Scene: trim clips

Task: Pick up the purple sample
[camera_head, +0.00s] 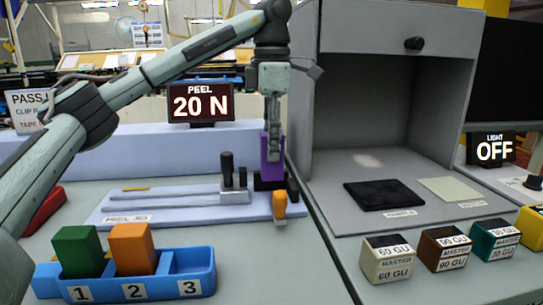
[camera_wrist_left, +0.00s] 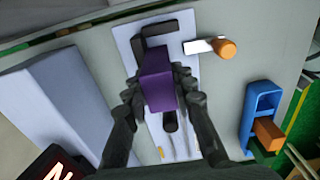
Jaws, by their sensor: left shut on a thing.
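The purple sample (camera_head: 271,170) is an upright block at the right end of the peel jig. My left gripper (camera_head: 273,142) reaches down from above and is shut on it. The left wrist view shows the purple sample (camera_wrist_left: 158,80) between the two dark fingers of my left gripper (camera_wrist_left: 158,92). In the head view a dark part of the jig sits right at the sample's lower end; I cannot tell whether the two are touching. My right gripper is not in view.
The pale peel jig plate (camera_head: 170,206) carries a sliding clamp (camera_head: 235,185) and an orange-handled lever (camera_head: 279,205). A blue numbered rack (camera_head: 190,262) holds green and orange blocks in slots 1 and 2; slot 3 is empty. A grey booth (camera_head: 395,110) and several master blocks stand right.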

